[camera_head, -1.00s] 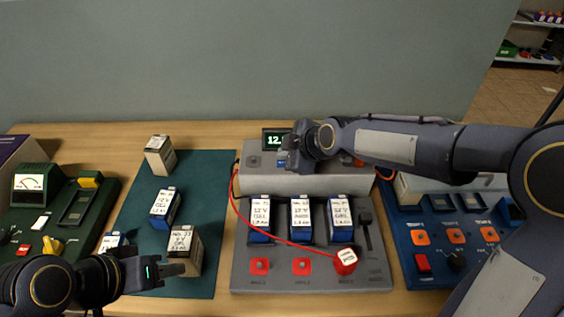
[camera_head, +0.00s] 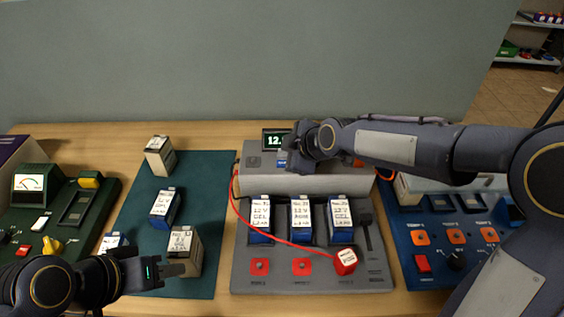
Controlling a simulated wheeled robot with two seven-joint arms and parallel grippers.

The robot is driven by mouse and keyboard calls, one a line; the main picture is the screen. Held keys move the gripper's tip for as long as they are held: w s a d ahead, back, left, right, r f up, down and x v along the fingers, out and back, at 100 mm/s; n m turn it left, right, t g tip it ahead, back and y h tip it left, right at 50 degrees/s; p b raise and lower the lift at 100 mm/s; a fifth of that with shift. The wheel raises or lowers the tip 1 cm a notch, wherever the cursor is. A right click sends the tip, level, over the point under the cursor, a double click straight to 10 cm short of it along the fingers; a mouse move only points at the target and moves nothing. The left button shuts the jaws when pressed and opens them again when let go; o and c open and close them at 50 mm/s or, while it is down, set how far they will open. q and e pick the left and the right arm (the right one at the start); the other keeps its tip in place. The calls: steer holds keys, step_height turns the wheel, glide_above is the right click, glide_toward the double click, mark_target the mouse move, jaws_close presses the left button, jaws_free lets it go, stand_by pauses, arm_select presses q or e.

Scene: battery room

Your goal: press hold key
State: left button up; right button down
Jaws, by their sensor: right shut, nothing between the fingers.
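The grey tester (camera_head: 240,262) stands in the middle of the table, with a raised back section (camera_head: 262,182) and a small display (camera_head: 274,138) reading "12." before my right arm cuts it off. I cannot read a hold label. My left gripper (camera_head: 180,271) is low at the left, beside a battery (camera_head: 184,250); its finger gap is unclear.
Three batteries (camera_head: 301,219) sit in the tester's bays. A red lead (camera_head: 270,237) runs to a red plug (camera_head: 345,261). Several batteries stand on the dark green mat (camera_head: 215,200). A green meter unit (camera_head: 95,215) is left, a blue panel (camera_head: 440,262) right.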

stand_by(0.5)
steer(key=shift+f+b, duration=0.4)
steer(key=shift+b, duration=0.2)
steer(key=shift+f+b, duration=0.4)
steer(key=shift+b, duration=0.05)
stand_by(0.4)
steer(key=shift+r, duration=0.15)
steer(key=shift+r+p, duration=0.4)
steer(key=shift+r, duration=0.25)
steer(key=shift+r+p, duration=1.65)
steer(key=shift+r, duration=0.9)
